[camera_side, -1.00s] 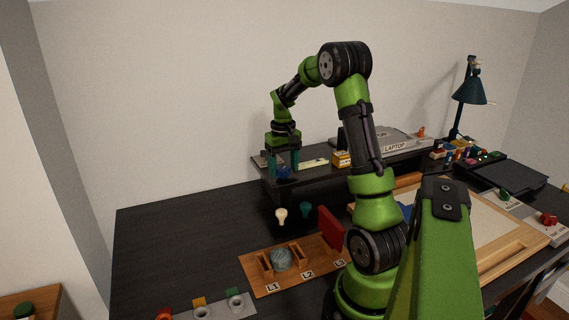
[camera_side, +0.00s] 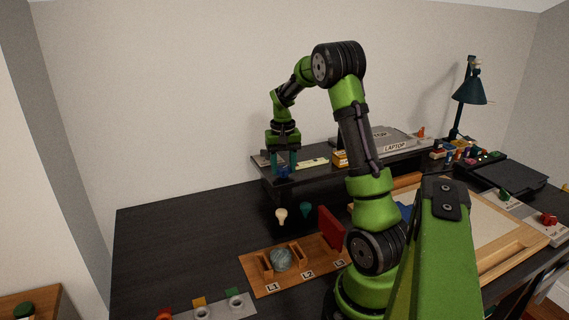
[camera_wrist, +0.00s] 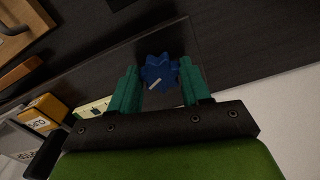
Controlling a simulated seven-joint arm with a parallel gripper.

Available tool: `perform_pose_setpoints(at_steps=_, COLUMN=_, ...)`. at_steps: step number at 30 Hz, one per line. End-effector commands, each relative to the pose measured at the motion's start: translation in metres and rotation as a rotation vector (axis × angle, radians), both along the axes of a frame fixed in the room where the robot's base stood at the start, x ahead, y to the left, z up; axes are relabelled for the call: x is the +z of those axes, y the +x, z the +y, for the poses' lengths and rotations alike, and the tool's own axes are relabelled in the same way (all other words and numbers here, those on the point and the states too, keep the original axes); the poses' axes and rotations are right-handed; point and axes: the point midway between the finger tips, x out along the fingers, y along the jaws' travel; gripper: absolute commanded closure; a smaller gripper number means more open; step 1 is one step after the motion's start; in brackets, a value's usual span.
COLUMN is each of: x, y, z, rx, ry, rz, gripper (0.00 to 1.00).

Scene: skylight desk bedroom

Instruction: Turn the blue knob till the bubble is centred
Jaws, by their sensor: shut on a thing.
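The blue knob (camera_side: 284,172) is at the left end of the dark raised shelf. In the wrist view the knob (camera_wrist: 160,72) has a lobed rim and a pale pointer line. My gripper (camera_side: 284,163) points down over it, with its teal fingers on either side; in the wrist view the gripper (camera_wrist: 160,82) is shut on the knob. A pale level strip (camera_side: 312,162) lies on the shelf right of the knob; part of the strip (camera_wrist: 96,108) shows beside the left finger in the wrist view. Its bubble is too small to make out.
A yellow box (camera_side: 341,159) and a grey laptop (camera_side: 392,140) stand farther right on the shelf. Below on the desk are a wooden board (camera_side: 292,284) with slots and a cream-coloured knob (camera_side: 281,215). The desk's left part is clear.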

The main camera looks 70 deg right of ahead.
Motion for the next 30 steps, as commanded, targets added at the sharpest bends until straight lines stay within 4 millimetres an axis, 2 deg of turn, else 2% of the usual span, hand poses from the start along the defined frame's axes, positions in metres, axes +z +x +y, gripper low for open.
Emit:
perform_pose_setpoints(at_steps=1, x=-0.004, y=0.000, z=0.001, rx=0.004, ry=0.003, rz=0.005, gripper=0.83)
perform_pose_setpoints(at_steps=2, x=-0.004, y=0.000, z=0.001, rx=0.005, ry=0.003, rz=0.005, gripper=0.51)
perform_pose_setpoints(at_steps=6, x=-0.003, y=0.000, z=0.001, rx=0.005, ry=0.003, rz=0.004, gripper=0.30)
perform_pose_setpoints(at_steps=7, x=-0.003, y=0.000, z=0.001, rx=0.005, ry=0.003, rz=0.004, gripper=0.27)
perform_pose_setpoints(at_steps=15, x=-0.001, y=0.000, z=0.001, rx=0.005, ry=0.002, rz=0.003, gripper=0.27)
perform_pose_setpoints(at_steps=19, x=0.008, y=0.001, z=0.000, rx=0.006, ry=0.000, rz=0.001, gripper=0.27)
perform_pose_setpoints(at_steps=23, x=0.031, y=0.001, z=0.001, rx=0.005, ry=-0.002, rz=-0.002, gripper=0.27)
perform_pose_setpoints(at_steps=30, x=0.090, y=0.001, z=0.001, rx=0.004, ry=-0.002, rz=-0.001, gripper=0.27)
